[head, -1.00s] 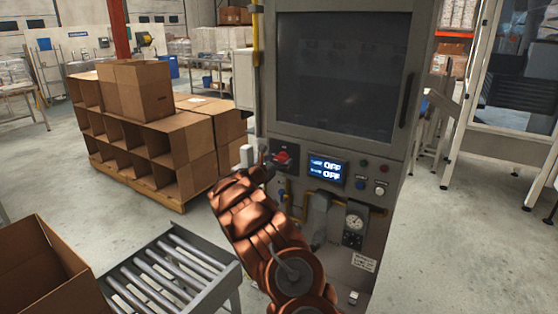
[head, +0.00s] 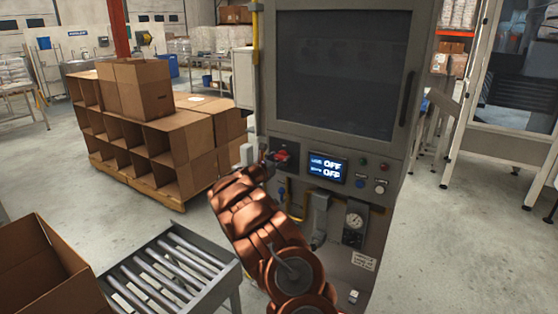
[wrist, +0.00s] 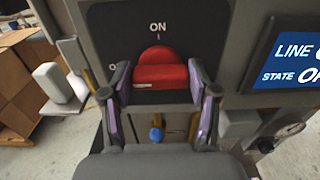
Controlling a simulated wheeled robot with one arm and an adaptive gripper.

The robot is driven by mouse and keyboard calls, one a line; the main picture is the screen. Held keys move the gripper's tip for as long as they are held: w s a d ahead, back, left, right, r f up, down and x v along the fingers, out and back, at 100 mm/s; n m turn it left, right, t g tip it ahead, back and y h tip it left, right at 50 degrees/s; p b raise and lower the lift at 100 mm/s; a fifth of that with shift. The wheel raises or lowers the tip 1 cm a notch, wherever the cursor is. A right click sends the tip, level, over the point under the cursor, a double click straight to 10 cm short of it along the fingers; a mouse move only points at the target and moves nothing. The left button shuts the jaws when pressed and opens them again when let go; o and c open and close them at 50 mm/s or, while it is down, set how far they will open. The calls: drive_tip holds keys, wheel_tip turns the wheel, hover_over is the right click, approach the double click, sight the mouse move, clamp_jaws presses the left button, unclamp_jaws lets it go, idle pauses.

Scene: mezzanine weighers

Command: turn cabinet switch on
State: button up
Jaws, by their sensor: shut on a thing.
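The cabinet switch is a red rotary knob (head: 282,155) on a dark plate on the cabinet front. In the wrist view the red knob (wrist: 160,76) sits below the white "ON" label, with a partly hidden label starting with "O" to its left. My gripper (wrist: 159,82) has one finger on each side of the knob and is shut on it. In the head view my gripper (head: 268,162) reaches the knob from the lower left. The display (head: 326,168) right of the switch reads OFF on both lines.
The grey cabinet (head: 263,95) has small buttons, a gauge (head: 354,220) and pipes below the display. A roller conveyor (head: 180,270) and an open cardboard box (head: 45,265) are at lower left. Stacked cartons (head: 170,150) stand behind.

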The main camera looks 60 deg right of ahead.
drive_tip(key=shift+f+b, duration=0.15)
drive_tip(key=shift+b, duration=0.55)
drive_tip(key=m+b, duration=0.1)
drive_tip(key=b, duration=0.2)
drive_tip(key=shift+f+m+b, duration=0.25)
drive_tip(key=shift+m+b, duration=0.1)
drive_tip(key=shift+m, duration=0.05)
drive_tip(key=m+b, duration=0.3)
drive_tip(key=b, duration=0.4)
drive_tip(key=shift+s+m+b, duration=0.1)
drive_tip(key=shift+m+b, duration=0.2)
drive_tip(key=shift+b, duration=0.1)
drive_tip(key=m+b, duration=0.4)
drive_tip(key=b, duration=0.3)
drive_tip(key=shift+f+b, duration=0.1)
drive_tip(key=shift+b, duration=0.25)
drive_tip(key=m+b, duration=0.6)
drive_tip(key=b, duration=0.2)
drive_tip(key=shift+s, duration=0.1)
drive_tip(key=shift+m+b, duration=0.9)
drive_tip(key=shift+b, duration=0.2)
drive_tip(key=shift+r+m+b, duration=0.2)
drive_tip(key=shift+m+b, duration=0.2)
drive_tip(key=shift+r, duration=0.1)
